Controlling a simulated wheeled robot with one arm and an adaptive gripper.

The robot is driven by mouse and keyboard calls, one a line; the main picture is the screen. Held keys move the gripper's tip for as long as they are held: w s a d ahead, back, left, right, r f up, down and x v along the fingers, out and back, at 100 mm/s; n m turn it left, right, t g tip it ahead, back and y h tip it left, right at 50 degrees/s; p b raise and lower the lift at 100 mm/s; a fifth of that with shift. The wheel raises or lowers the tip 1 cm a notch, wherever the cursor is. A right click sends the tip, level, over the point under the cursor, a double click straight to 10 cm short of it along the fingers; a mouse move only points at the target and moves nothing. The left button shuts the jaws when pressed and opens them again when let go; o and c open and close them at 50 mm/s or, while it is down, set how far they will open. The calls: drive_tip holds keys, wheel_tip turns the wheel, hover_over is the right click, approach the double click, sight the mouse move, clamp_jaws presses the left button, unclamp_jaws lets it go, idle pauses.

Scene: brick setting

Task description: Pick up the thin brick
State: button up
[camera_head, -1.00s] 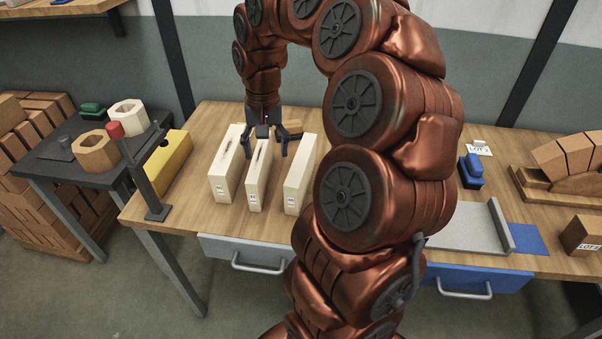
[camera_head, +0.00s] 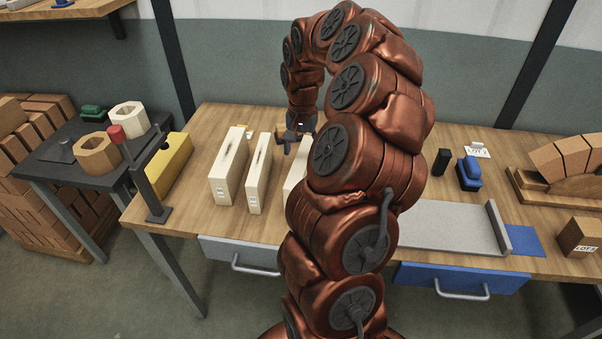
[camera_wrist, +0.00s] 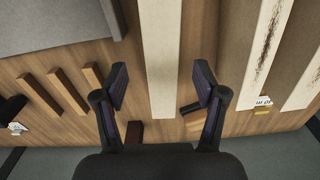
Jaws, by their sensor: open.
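Three long cream bricks stand on edge, side by side, on the wooden table: a left one (camera_head: 228,172), a middle one (camera_head: 257,180) and a right one (camera_head: 292,181), which my arm partly hides. The middle one looks narrowest in the head view, though the slant makes thickness hard to compare. My gripper (camera_head: 297,141) is open and empty above the far part of the right brick. In the wrist view, the right brick (camera_wrist: 160,65) runs between the spread fingers of my gripper (camera_wrist: 162,88), with gaps on both sides. The cracked middle brick (camera_wrist: 266,45) lies to its right there.
A yellow block (camera_head: 170,160) and a red-topped post (camera_head: 140,175) stand left of the bricks. A grey tray (camera_head: 450,226) and a blue item (camera_head: 469,173) are to the right. Several brown strips (camera_wrist: 67,92) lie left of the right brick in the wrist view.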

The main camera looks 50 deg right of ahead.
sight(301, 160)
drive_tip(key=shift+w+f+p, duration=0.1)
drive_tip(key=shift+f+p, duration=0.35)
drive_tip(key=shift+f, duration=1.3)
clamp_jaws()
